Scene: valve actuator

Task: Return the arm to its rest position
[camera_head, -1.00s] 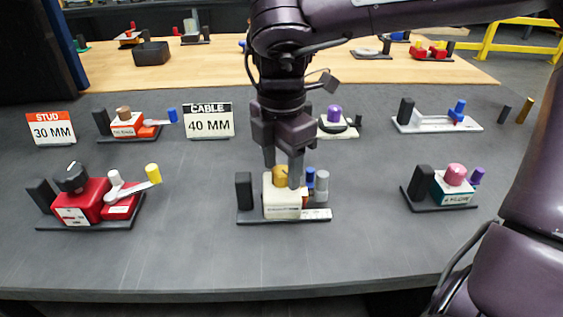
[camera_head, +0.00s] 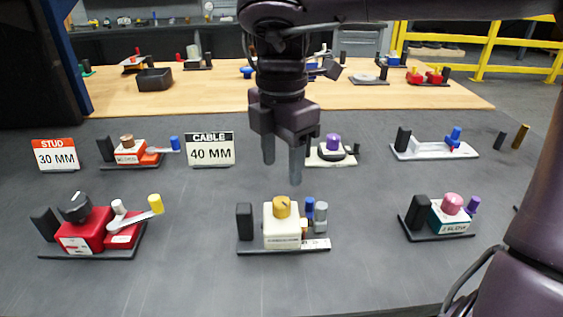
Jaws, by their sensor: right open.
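My right gripper (camera_head: 282,172) hangs fingers down above the middle of the dark table, its two fingers apart with nothing between them. Below and in front of it stands a cream valve unit (camera_head: 283,233) with a yellow knob (camera_head: 282,207) on top, a blue post and a grey post beside it, and a black block on its left. The fingertips are apart from the knob. My right arm reaches in from the right and crosses the top of the view. My left gripper is not in view.
A red unit (camera_head: 85,237) stands at front left and a teal unit (camera_head: 450,217) at front right. Behind are an orange-white unit (camera_head: 130,152), a purple-knobbed unit (camera_head: 333,142), a white unit (camera_head: 435,150), and STUD (camera_head: 55,156) and CABLE (camera_head: 210,150) signs.

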